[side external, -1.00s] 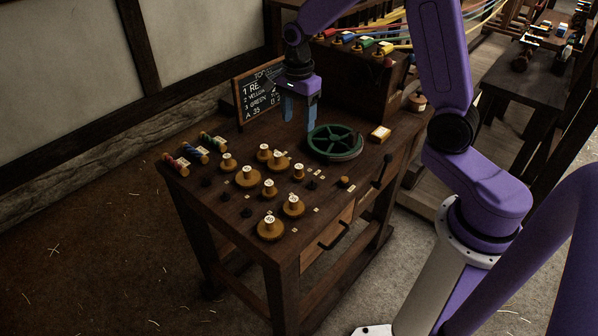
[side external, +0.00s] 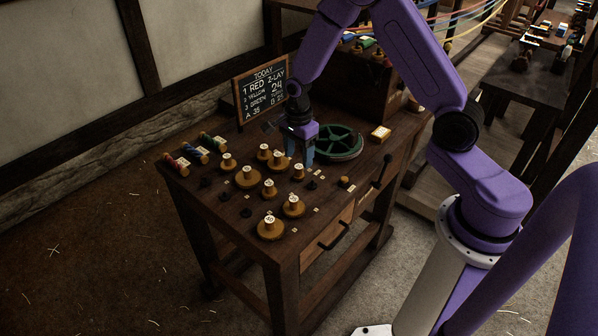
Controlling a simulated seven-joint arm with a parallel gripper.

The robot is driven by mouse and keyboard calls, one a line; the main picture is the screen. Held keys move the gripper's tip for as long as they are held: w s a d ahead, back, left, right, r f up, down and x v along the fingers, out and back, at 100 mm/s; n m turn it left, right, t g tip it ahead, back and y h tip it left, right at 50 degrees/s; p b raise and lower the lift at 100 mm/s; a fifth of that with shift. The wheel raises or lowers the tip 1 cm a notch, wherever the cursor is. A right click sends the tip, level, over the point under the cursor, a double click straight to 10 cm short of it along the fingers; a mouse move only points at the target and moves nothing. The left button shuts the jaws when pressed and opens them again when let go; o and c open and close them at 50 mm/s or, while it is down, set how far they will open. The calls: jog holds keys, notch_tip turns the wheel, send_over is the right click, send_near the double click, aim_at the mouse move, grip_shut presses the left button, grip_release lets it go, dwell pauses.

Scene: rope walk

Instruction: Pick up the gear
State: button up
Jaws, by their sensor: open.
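Several small brass-coloured gears with white number tags stand on the dark wooden bench, among them one at the front (side external: 270,229), a wide one at left (side external: 247,178) and one just below my gripper in the picture (side external: 298,173). A larger green spoked wheel (side external: 338,143) lies flat to the right. My gripper (side external: 301,160) points down, open, with its blue fingers low over the bench between the gears and the green wheel. I cannot tell whether a gear is between the fingers, or whether the tips touch anything.
A chalkboard (side external: 262,90) stands at the bench's back. Red, blue and green striped rolls (side external: 196,151) lie at the left edge. A crank handle (side external: 382,170) sticks out at the bench's right side.

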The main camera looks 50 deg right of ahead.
aim_at(299, 166)
jog(key=shift+s+f, duration=0.1)
jog(key=shift+f, duration=2.6)
jog(key=c, duration=1)
